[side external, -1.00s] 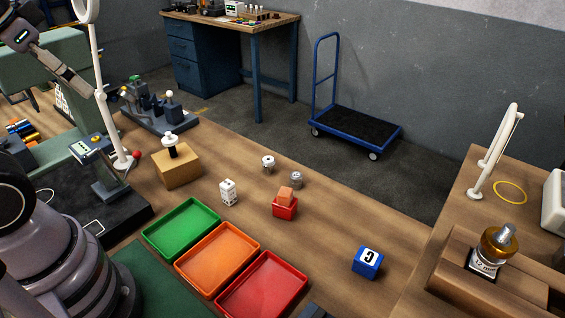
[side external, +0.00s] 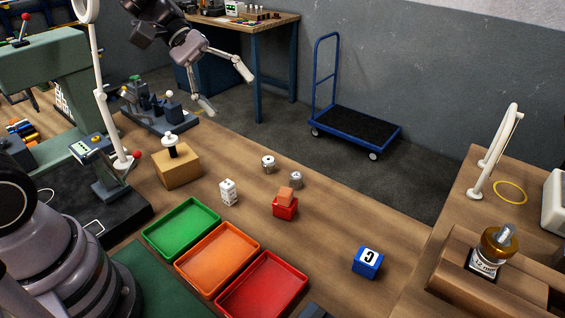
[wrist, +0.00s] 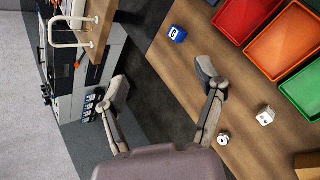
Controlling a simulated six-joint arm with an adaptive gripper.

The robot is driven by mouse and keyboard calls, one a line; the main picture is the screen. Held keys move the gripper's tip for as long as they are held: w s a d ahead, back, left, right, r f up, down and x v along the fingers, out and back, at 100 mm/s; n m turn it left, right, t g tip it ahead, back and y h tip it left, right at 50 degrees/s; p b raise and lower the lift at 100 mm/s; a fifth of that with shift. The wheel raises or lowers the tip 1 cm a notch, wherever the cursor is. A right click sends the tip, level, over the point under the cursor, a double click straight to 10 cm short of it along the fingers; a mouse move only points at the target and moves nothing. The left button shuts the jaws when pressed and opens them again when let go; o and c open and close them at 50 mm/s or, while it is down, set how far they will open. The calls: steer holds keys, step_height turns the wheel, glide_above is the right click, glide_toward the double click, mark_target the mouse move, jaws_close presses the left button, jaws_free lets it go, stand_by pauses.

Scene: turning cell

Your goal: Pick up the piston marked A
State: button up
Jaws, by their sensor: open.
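Two small grey metal cylinders, which look like pistons, stand upright on the wooden bench in the side view: a left one (side external: 268,164) and a right one (side external: 296,180). Their marks are too small to read, so I cannot tell which is A. One metal cylinder (wrist: 222,139) also shows in the wrist view, just right of a finger; the other appears hidden there. My gripper (side external: 226,90) is open and empty, high near the bench's far edge, up and left of the cylinders. In the wrist view my gripper (wrist: 162,80) has its fingers spread wide.
Green (side external: 150,238), orange (side external: 183,267) and red (side external: 224,300) trays lie in front. A blue block marked C (side external: 367,262) stands right.

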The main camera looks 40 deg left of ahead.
steer(key=w+f+n+t+h, duration=0.2)
steer(key=w+f+n, duration=0.35)
steer(key=w, duration=0.35)
steer(key=n+t+y, duration=0.2)
steer(key=n+t, duration=0.4)
steer(key=n, duration=0.7)
glide_above(296, 178)
steer(key=s+a, duration=0.3)
step_height(296, 178, down, 21)
steer(key=shift+n+t+y, duration=0.25)
steer(key=shift+t+y, duration=0.05)
steer(key=shift+y, duration=0.2)
steer(key=f, duration=0.7)
steer(key=shift+w+a+f, duration=0.1)
steer(key=shift+w+a, duration=0.2)
steer(key=x, duration=0.5)
steer(key=shift+f, duration=0.2)
steer(key=shift+c, duration=0.3)
jaws_close()
